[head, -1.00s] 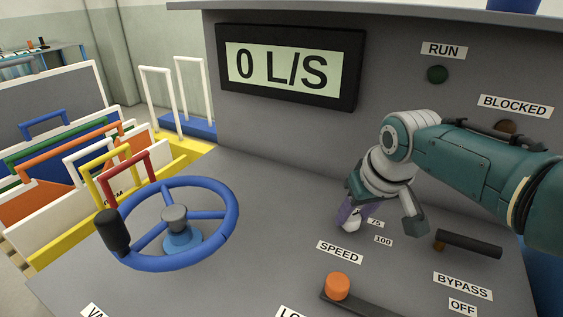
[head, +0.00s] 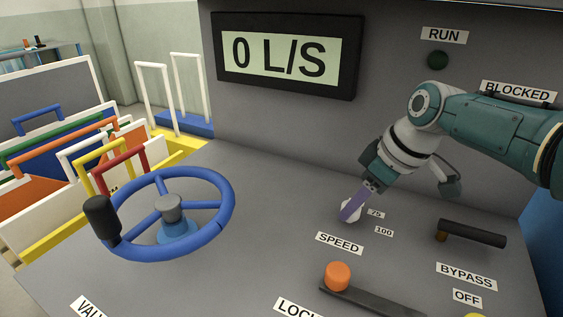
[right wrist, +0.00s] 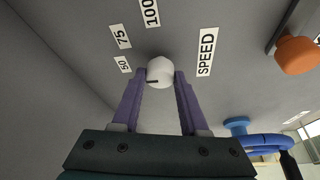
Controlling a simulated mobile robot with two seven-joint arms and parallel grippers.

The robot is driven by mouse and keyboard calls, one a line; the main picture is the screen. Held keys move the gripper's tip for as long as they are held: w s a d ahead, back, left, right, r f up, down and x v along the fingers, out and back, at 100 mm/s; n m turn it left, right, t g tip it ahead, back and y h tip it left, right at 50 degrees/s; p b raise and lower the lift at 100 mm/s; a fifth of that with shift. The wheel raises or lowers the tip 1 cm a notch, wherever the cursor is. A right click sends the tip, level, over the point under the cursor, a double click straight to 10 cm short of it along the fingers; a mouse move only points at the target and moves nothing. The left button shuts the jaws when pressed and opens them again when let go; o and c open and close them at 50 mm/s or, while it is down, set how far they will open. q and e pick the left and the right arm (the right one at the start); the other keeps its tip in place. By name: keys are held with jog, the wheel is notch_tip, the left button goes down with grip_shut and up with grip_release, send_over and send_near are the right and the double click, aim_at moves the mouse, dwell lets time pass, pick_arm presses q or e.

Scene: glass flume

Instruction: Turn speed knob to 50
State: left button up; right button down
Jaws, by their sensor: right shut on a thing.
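The speed knob (right wrist: 159,72) is a small white round knob with a dark pointer line, seen in the right wrist view. It stands beside the SPEED label (head: 340,243) on the grey console. My right gripper (right wrist: 160,78) has its purple fingers on either side of the knob, shut on it. In the head view the right gripper (head: 350,212) comes down from the upper right and partly hides the knob (head: 349,216). The dark line points toward the side with the 50 label (right wrist: 122,65). The display (head: 287,55) reads 0 L/S. My left gripper is not in view.
A blue handwheel (head: 228,200) with a black grip is at the left. An orange-knobbed lever (head: 338,276) is in front of the SPEED label. A black bypass handle (head: 472,234) is to the right. The RUN lamp (head: 437,60) looks dark.

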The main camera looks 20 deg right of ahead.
dwell(0.4)
jog(key=shift+c, duration=2.2)
grip_release()
jog(key=p+v, duration=0.4)
jog(key=v, duration=0.6)
jog(key=shift+w, duration=0.1)
